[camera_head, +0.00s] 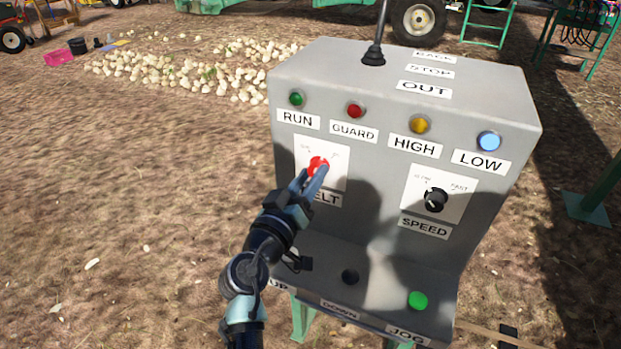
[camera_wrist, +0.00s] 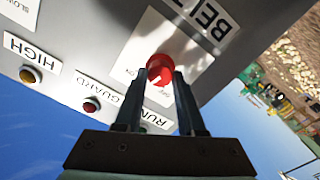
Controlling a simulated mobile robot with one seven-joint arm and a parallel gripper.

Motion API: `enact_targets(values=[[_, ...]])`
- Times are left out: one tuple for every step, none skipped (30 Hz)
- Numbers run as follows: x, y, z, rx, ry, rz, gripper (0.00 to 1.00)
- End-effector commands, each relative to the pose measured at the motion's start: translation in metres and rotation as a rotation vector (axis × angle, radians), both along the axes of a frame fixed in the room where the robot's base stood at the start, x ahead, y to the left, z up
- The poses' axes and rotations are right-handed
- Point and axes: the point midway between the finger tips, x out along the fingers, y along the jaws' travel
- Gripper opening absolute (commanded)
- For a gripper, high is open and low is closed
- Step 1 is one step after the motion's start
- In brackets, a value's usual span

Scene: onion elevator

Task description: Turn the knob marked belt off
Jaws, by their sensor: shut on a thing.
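The red belt knob (camera_head: 318,166) sits on a white plate on the upper left of the grey control box (camera_head: 380,215). The label under it is partly hidden by my gripper and reads "ELT"; the wrist view shows "BEL". My gripper (camera_head: 311,180) reaches up to the knob from the lower left. In the wrist view its two fingers (camera_wrist: 163,82) are shut on the red knob (camera_wrist: 160,68), one on each side. The small marks beside the knob are hard to read, so I cannot tell its exact setting.
The black speed knob (camera_head: 436,200) is to the right on the same face. Lamps above are green, red, yellow and blue. A green jog button (camera_head: 418,300) and a black button (camera_head: 350,277) are on the lower ledge. A black lever (camera_head: 376,45) stands on top.

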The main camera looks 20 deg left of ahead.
Motion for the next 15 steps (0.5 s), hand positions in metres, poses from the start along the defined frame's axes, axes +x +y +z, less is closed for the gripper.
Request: enact_targets(values=[[0.0000, -0.0001, -0.0008, -0.044, 0.002, -0.001, 0.00], [-0.0001, 0.0002, -0.0007, -0.073, 0.003, 0.001, 0.00], [-0.0002, 0.0005, -0.0007, -0.111, 0.004, 0.001, 0.00], [-0.0003, 0.0006, -0.0006, -0.139, 0.005, 0.001, 0.00], [-0.0002, 0.0006, -0.0005, -0.168, 0.006, 0.001, 0.00], [-0.0001, 0.0004, -0.0005, -0.206, 0.008, 0.001, 0.00], [-0.0001, 0.0002, -0.0004, -0.235, 0.009, 0.000, 0.00], [0.0000, 0.0002, -0.0004, -0.263, 0.010, 0.000, 0.00], [-0.0001, 0.0004, -0.0003, -0.301, 0.012, 0.000, 0.00], [-0.0002, 0.0005, -0.0003, -0.330, 0.013, 0.000, 0.00], [-0.0002, 0.0008, -0.0002, -0.358, 0.013, 0.001, 0.00], [-0.0002, 0.0008, -0.0002, -0.397, 0.014, 0.001, 0.00], [-0.0002, 0.0008, -0.0002, -0.425, 0.016, 0.000, 0.00], [-0.0002, 0.0007, -0.0003, -0.454, 0.017, 0.000, 0.00], [-0.0001, 0.0007, -0.0003, -0.492, 0.018, 0.000, 0.00]])
